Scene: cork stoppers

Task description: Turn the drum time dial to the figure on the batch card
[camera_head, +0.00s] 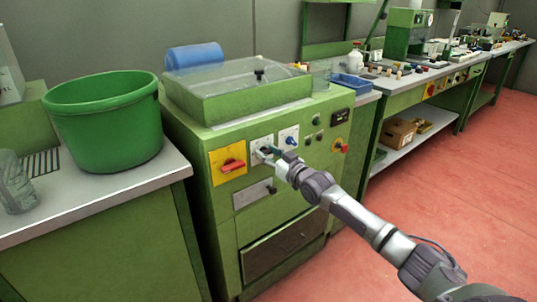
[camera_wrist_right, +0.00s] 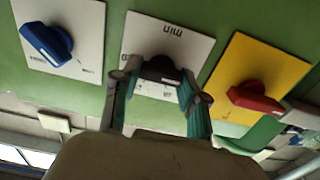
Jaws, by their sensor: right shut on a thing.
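The drum time dial is a black knob (camera_wrist_right: 160,68) on a white plate (camera_wrist_right: 142,32) marked "min", which appears upside down in the right wrist view. My right gripper (camera_wrist_right: 158,82) has one finger on each side of this knob and is shut on it. In the head view the right gripper (camera_head: 267,153) reaches the front panel of the green machine (camera_head: 222,195) from the lower right and covers most of the knob. The dial's pointer setting and figures cannot be read. No batch card can be made out. My left gripper is not in view.
A red switch on a yellow plate (camera_head: 215,171) and a blue knob (camera_head: 292,140) flank the dial closely. A red button (camera_head: 341,148) is further right. A green tub (camera_head: 105,120) stands on the left bench. The red floor at right is clear.

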